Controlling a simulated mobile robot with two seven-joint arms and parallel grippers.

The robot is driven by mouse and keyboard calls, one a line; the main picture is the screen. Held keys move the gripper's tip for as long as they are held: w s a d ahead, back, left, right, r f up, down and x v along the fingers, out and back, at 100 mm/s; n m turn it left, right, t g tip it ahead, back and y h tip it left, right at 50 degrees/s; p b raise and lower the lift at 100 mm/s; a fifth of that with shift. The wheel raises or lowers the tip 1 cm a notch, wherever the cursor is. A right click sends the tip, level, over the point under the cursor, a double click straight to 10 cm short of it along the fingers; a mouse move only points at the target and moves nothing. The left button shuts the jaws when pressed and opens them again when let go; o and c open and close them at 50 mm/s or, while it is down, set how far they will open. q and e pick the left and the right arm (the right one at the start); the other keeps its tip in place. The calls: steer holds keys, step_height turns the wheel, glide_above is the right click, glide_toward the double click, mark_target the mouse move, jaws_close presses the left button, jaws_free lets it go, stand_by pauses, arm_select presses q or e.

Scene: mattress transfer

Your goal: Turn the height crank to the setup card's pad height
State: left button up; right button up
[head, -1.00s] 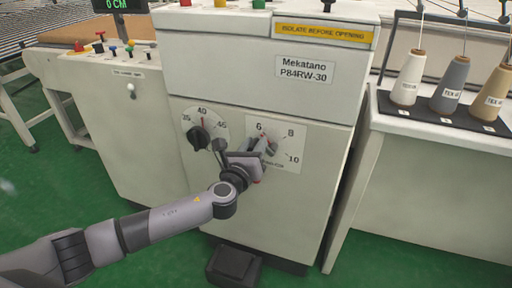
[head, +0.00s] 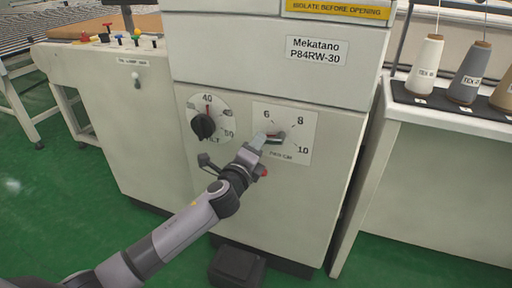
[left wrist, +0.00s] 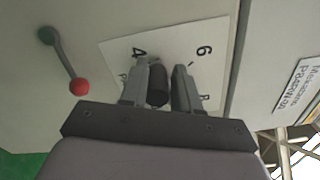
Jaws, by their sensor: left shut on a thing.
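The height crank (head: 276,139) sits on a white dial plate (head: 305,120) marked 6, 8 and 10, on the front of the pale machine. In the left wrist view its dark round grip (left wrist: 157,86) lies between my left fingers, and the plate (left wrist: 215,55) shows 4 and 6. My left gripper (head: 262,138) reaches the dial from the lower left and is shut on the crank. It covers the lower left of the dial, so the exact setting cannot be read. The setup card and my right gripper are not visible.
A tilt dial with a black knob (head: 204,126) is close on the left. A red-ended lever (left wrist: 66,62) is near my gripper. A white table with thread cones (head: 427,64) stands at right. A dark pedal box (head: 237,267) is on the green floor.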

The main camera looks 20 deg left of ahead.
arm_select(q)
steer(key=shift+s+d+f+n+b, duration=0.15)
steer(key=shift+f+n+b, duration=0.2)
steer(key=shift+f+n, duration=0.55)
steer(key=shift+d+f+n+b, duration=0.3)
steer(key=shift+f+n+b, duration=0.1)
steer(key=shift+n, duration=0.5)
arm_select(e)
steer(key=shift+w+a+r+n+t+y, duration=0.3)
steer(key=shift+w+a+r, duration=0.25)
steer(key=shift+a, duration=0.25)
arm_select(q)
steer(key=shift+d, duration=0.1)
jaws_close()
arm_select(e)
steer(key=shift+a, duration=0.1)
arm_select(q)
steer(key=o, duration=0.9)
jaws_free()
steer(key=shift+r, duration=0.15)
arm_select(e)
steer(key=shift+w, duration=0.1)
arm_select(q)
steer(key=shift+r, duration=0.1)
